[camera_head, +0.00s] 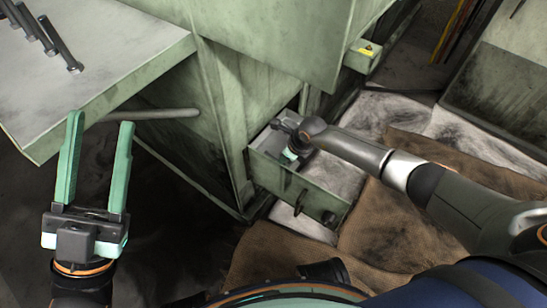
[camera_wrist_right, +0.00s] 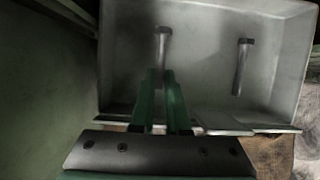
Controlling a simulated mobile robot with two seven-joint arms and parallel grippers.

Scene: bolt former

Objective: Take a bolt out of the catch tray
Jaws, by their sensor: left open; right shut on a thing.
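The catch tray (camera_head: 286,183) is a green, open-topped box at the foot of the green machine; its pale inside wall also shows in the right wrist view (camera_wrist_right: 205,15). My right gripper (camera_head: 291,154) reaches into the tray. In the right wrist view its green fingers (camera_wrist_right: 161,76) are shut on a dark bolt (camera_wrist_right: 162,44), whose head points away from me. I cannot tell whether this bolt is clear of the tray floor. A second bolt (camera_wrist_right: 241,66) lies in the tray to the right. My left gripper (camera_head: 100,122) is open and empty, beside the bench.
Several bolts (camera_head: 59,43) lie on the green-edged bench top (camera_head: 110,60) at upper left. A grey bar (camera_head: 152,114) sticks out below it. The green machine body (camera_head: 285,45) rises behind the tray. Brown cloth (camera_head: 290,250) and stained pale sheets (camera_head: 390,112) cover the floor around it.

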